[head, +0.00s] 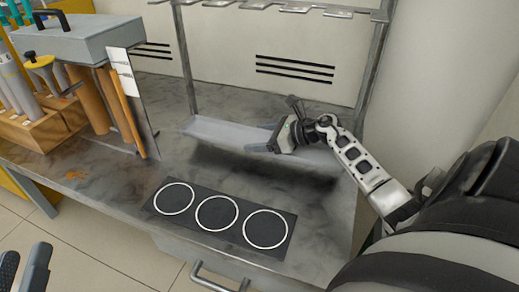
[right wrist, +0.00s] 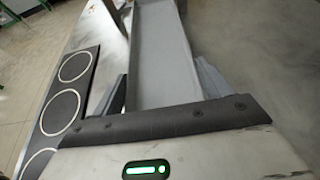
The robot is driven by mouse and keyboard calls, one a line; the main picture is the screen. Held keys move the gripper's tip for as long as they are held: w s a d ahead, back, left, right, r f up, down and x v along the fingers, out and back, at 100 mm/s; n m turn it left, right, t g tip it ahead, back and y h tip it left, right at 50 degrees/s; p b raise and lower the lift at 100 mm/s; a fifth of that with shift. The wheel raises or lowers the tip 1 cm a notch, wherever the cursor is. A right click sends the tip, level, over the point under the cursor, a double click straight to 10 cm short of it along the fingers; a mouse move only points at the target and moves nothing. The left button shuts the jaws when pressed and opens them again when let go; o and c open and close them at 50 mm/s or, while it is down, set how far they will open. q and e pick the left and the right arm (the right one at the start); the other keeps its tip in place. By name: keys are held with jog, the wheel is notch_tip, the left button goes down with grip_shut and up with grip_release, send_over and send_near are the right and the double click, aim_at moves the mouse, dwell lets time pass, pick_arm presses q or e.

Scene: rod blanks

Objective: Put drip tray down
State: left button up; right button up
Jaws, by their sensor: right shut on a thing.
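The drip tray (head: 225,133) is a long, shallow grey trough. In the head view it lies level beneath the rack, with a dark shadow on the bench below it, so it seems a little above the surface. My right gripper (head: 274,137) is shut on its right part. In the right wrist view the tray (right wrist: 160,50) runs away from me between the two fingers (right wrist: 165,90). Its near end is hidden by the gripper body. My left gripper (head: 24,268) is at the bottom left corner, fingers apart and empty, away from the tray.
A metal rack (head: 185,60) frames the tray's place. A black mat (head: 190,216) with three white rings lies in front. At left stand a wooden tool block (head: 40,128), a grey lidded box (head: 80,42) and an upright panel (head: 133,100). Bare bench lies between panel and mat.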

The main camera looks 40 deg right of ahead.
jog(key=shift+w+d+f, duration=0.3)
jog(key=shift+w+f, duration=0.15)
jog(key=shift+f, duration=0.1)
notch_tip(320, 180, down, 3)
jog(key=b, duration=0.2)
jog(key=shift+w+d+f+b, duration=0.1)
jog(key=shift+w+b, duration=0.05)
jog(key=shift+b, duration=0.15)
pick_arm(q)
notch_tip(320, 180, up, 6)
jog(key=m+t+h, duration=0.1)
jog(key=m+h, duration=0.1)
jog(key=m+t+h, duration=0.1)
jog(key=m+h, duration=0.1)
jog(key=m, duration=0.1)
jog(key=shift+s+a+f+m, duration=0.1)
jog(key=shift+s+f+m, duration=0.1)
jog(key=shift+m, duration=0.1)
pick_arm(e)
jog(key=shift+f, duration=0.2)
jog(key=o, duration=1.1)
pick_arm(q)
jog(key=shift+r+m, duration=0.25)
jog(key=shift+m, duration=0.05)
pick_arm(e)
jog(key=shift+o, duration=0.2)
